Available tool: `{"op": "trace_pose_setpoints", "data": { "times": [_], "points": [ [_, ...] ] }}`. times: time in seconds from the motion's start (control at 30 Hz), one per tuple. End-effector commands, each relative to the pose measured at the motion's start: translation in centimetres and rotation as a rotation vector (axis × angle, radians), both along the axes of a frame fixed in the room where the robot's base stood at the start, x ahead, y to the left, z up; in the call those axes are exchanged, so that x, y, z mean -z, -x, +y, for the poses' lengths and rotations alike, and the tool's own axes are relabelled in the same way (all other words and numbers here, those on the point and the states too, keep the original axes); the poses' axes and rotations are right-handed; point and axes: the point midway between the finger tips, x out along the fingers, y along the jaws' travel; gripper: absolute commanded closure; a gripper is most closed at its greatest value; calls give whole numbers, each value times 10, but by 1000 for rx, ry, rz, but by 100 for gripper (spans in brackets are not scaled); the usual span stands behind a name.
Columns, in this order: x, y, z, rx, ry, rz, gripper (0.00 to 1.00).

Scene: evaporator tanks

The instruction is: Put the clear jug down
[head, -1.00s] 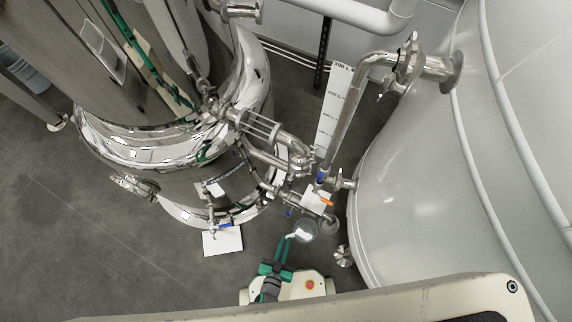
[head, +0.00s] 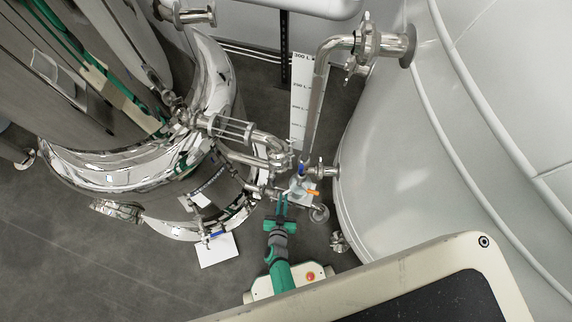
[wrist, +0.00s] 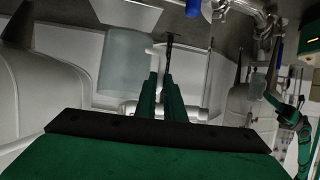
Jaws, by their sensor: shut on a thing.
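The clear jug (wrist: 122,62) shows in the wrist view as a pale, see-through body just left of my fingertips. My gripper (wrist: 160,82) is shut on its handle side; the exact grip is partly hidden by the fingers. In the head view my gripper (head: 284,200) reaches toward the pipes between the two tanks. The jug (head: 297,187) is small there, just beyond the fingertips, near a blue-handled valve (head: 302,168). I cannot tell whether its base touches anything.
A white sheet (head: 310,196) with an orange item (head: 313,193) lies near the jug. Another white sheet (head: 219,251) lies under the steel tank (head: 125,165). The large pale tank (head: 400,160) stands close on the right. The floor at lower left is clear.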

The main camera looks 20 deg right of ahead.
Motion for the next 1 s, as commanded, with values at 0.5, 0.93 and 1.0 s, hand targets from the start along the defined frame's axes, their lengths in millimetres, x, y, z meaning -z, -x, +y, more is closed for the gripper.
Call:
{"op": "trace_pose_setpoints", "data": {
  "times": [0.5,0.93,1.0],
  "points": [
    [34,-9,-3,0,1,-2,100],
    [36,-9,-4,1,1,-2,72],
    [36,-8,-4,1,1,-2,72]
  ]
}}
